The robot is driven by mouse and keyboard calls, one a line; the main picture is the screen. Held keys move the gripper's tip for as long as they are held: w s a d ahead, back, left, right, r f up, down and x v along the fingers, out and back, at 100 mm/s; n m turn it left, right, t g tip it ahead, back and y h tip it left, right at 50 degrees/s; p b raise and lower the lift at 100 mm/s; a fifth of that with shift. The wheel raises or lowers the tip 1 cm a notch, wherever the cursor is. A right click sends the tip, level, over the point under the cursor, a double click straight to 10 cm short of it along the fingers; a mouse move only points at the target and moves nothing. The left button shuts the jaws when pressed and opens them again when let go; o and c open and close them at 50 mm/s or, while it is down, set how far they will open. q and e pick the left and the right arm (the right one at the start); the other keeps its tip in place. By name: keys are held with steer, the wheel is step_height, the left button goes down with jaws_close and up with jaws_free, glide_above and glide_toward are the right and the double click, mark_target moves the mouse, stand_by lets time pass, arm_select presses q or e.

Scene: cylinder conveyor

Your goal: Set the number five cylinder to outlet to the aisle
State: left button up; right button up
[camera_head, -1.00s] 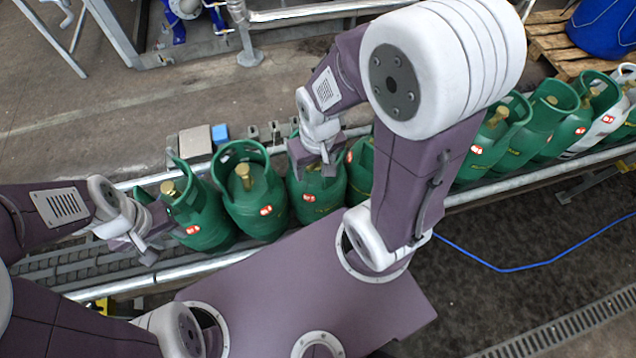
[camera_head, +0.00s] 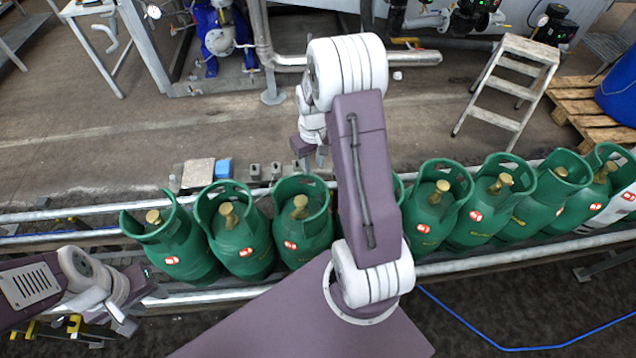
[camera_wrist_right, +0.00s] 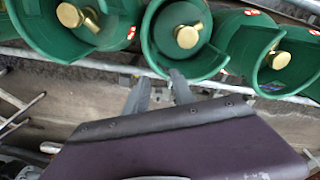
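A row of green gas cylinders with brass valves stands upright on the conveyor. Counting from the left, the fourth is mostly hidden behind my right arm, and the fifth cylinder (camera_head: 437,215) shows just right of the arm. I cannot read any numbers, and its outlet direction is unclear. My right gripper (camera_head: 311,160) is empty just behind the third cylinder (camera_head: 305,230). In the right wrist view the right gripper (camera_wrist_right: 160,88) has its fingers apart, near a cylinder collar (camera_wrist_right: 185,68). My left gripper (camera_head: 142,304) is open and empty in front of the leftmost cylinder (camera_head: 180,245).
The conveyor's metal rail (camera_head: 60,213) runs along the row. A step ladder (camera_head: 505,90), a wooden pallet (camera_head: 585,105) and pumps (camera_head: 222,40) are behind. A blue hose (camera_head: 510,348) lies on the floor in front.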

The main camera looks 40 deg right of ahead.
mark_target(322, 186)
steer(key=shift+s+d+f+m+g, duration=0.4)
steer(key=shift+s+d+f+m, duration=0.1)
steer(key=shift+s+d+f, duration=0.7)
steer(key=shift+w+a, duration=0.15)
steer(key=shift+a, duration=0.25)
steer(key=shift+a+f, duration=0.15)
steer(key=shift+f, duration=0.15)
step_height(322, 186, down, 8)
steer(key=shift+f, duration=0.2)
steer(key=shift+d, duration=0.2)
jaws_close()
